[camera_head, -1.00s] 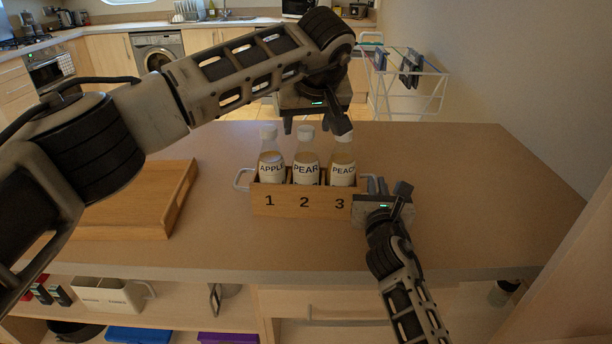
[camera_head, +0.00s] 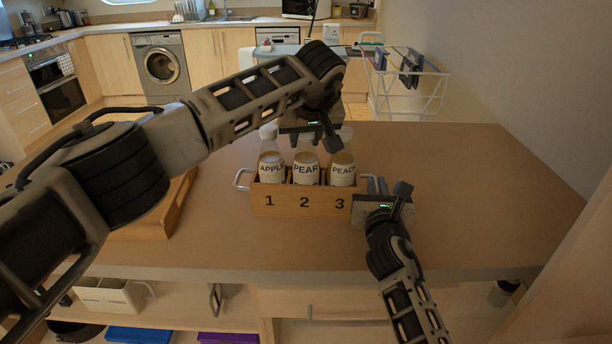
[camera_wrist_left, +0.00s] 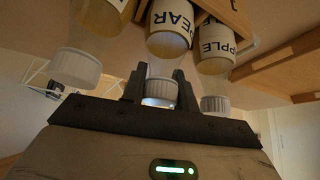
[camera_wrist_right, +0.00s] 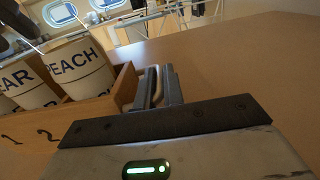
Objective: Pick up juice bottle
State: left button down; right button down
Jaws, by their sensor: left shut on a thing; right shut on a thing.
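Three bottles stand in a wooden crate (camera_head: 275,211) numbered 1, 2, 3: apple (camera_head: 271,170), pear (camera_head: 306,173) and peach (camera_head: 343,175). My left gripper (camera_head: 308,140) comes down from above and is shut on the white cap of the pear bottle. The left wrist view shows this cap (camera_wrist_left: 159,92) between the fingers, with the other two caps free on either side. My right gripper (camera_head: 372,186) is shut on the crate's right handle. The right wrist view shows the handle (camera_wrist_right: 157,88) between its fingers. The pear bottle is still in its slot.
A wooden tray (camera_head: 172,205) lies on the counter (camera_head: 450,220) to the left, partly behind my left arm. The counter right of the crate is clear. A drying rack (camera_head: 420,90) stands beyond the far edge.

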pick_arm(q)
jog(key=shift+r, duration=0.2)
notch_tip(320, 180, up, 12)
jog(key=shift+f, duration=0.15)
jog(key=shift+s, duration=0.15)
pick_arm(e)
jog(key=shift+f, duration=0.1)
pick_arm(q)
jog(key=s+d, duration=0.1)
jog(key=s, duration=0.7)
jog(key=s+d, duration=0.2)
jog(key=s, duration=0.7)
jog(key=shift+s+d, duration=0.2)
jog(key=shift+d, duration=0.05)
pick_arm(e)
jog(key=c, duration=1.4)
grip_release()
jog(key=shift+c, duration=0.2)
jog(key=shift+s, duration=0.1)
